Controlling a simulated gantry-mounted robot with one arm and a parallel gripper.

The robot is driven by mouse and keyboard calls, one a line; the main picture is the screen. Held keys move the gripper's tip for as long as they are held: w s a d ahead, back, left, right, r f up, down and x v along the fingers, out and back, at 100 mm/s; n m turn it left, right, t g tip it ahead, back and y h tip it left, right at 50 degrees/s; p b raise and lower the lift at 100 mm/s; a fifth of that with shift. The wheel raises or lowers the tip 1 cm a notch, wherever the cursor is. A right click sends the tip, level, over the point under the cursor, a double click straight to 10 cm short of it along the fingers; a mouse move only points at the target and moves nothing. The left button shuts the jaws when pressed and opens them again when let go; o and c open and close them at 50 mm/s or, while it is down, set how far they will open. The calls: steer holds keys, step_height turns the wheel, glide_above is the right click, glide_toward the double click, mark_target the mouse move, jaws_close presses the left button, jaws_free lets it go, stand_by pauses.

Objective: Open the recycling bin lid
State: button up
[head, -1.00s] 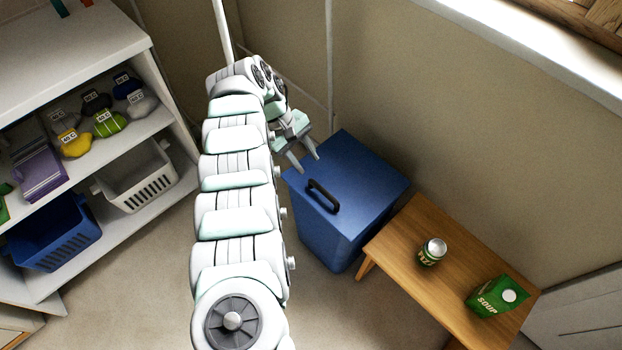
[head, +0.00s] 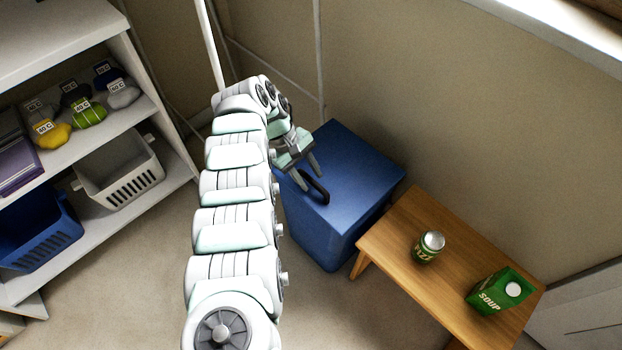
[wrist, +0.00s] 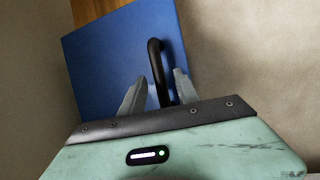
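The blue recycling bin (head: 325,241) stands on the floor against the wall, its flat lid (head: 350,165) shut. A dark curved handle (head: 315,188) sits on the lid near its left edge. My gripper (head: 311,181) is over the lid at the handle, its two fingers apart. In the wrist view, the fingers of my gripper (wrist: 157,88) lie on either side of the black handle (wrist: 157,70), with gaps beside it. I cannot tell exactly how low the fingertips are. The blue lid (wrist: 105,65) fills the area beyond them.
A wooden table (head: 390,240) beside the bin on the right holds a can (head: 428,247) and a green soup carton (head: 497,291). White shelving (head: 140,215) on the left holds baskets and small labelled bags. The wall is close behind the bin.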

steer(key=shift+w+a, duration=0.1)
jaws_close()
stand_by(0.3)
stand_by(1.0)
